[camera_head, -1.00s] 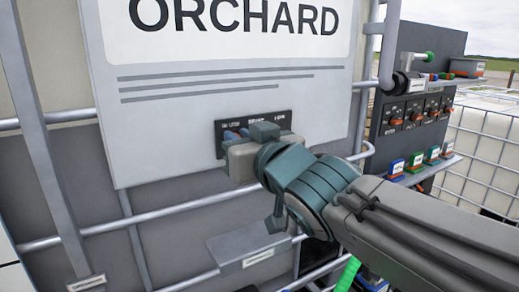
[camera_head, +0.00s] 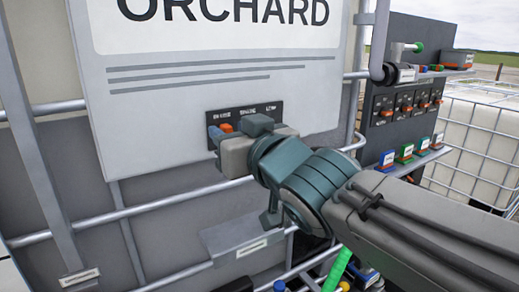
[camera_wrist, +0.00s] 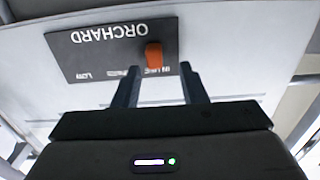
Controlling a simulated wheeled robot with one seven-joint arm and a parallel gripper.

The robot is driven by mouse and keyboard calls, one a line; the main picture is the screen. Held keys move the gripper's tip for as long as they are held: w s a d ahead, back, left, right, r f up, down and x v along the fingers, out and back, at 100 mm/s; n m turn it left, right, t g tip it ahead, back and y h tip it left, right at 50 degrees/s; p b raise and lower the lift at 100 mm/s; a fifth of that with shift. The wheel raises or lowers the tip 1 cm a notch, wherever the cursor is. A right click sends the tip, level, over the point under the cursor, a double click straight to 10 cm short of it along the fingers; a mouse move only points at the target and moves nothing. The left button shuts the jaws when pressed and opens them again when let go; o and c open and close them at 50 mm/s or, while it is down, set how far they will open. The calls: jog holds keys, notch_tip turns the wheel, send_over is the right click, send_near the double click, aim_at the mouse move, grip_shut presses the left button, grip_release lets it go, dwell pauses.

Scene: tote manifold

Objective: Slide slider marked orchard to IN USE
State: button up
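The dark slider plate (camera_head: 262,110) is mounted on the grey panel (camera_head: 150,120) that reads ORCHARD. It also shows upside down in the wrist view (camera_wrist: 85,50), with its own ORCHARD label. The orange slider knob (camera_head: 226,128) is near the plate's left end in the head view. In the wrist view the knob (camera_wrist: 153,54) stands at the IN USE label. My gripper (camera_wrist: 158,72) faces the plate with its two fingers apart, one on either side of the knob. A gap shows between knob and fingers; contact cannot be told. My wrist hides part of the plate in the head view.
Metal cage bars (camera_head: 120,215) cross around and below the panel. A small grey shelf (camera_head: 225,238) juts out below my gripper. At the right, a dark board (camera_head: 400,85) carries several orange switches, with coloured blocks on a ledge below.

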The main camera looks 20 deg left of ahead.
jog(key=b+v, duration=0.1)
jog(key=v, duration=1.1)
jog(key=shift+d+b, duration=0.2)
jog(key=shift+b, duration=0.15)
jog(key=w+d+f+m+h, duration=0.2)
jog(key=w+d+f+h, duration=0.15)
jog(key=f, duration=0.25)
jog(key=w+d+f+m+g+h, duration=0.1)
jog(key=w+d+f+m+h, duration=0.1)
jog(key=d+f+h, duration=0.3)
jog(key=w+d+f+m+h, duration=0.1)
jog(key=w+d+f+h, duration=0.15)
jog(key=f, duration=0.45)
jog(key=s+d+f+m+g+h, duration=0.1)
jog(key=s+d+f+m+g, duration=0.1)
jog(key=d+f, duration=0.5)
jog(key=s+d+f+m+g+h, duration=0.2)
jog(key=s+d+f+g, duration=0.3)
jog(key=d+f, duration=0.3)
jog(key=shift+s+m, duration=0.45)
jog(key=shift+m, duration=0.15)
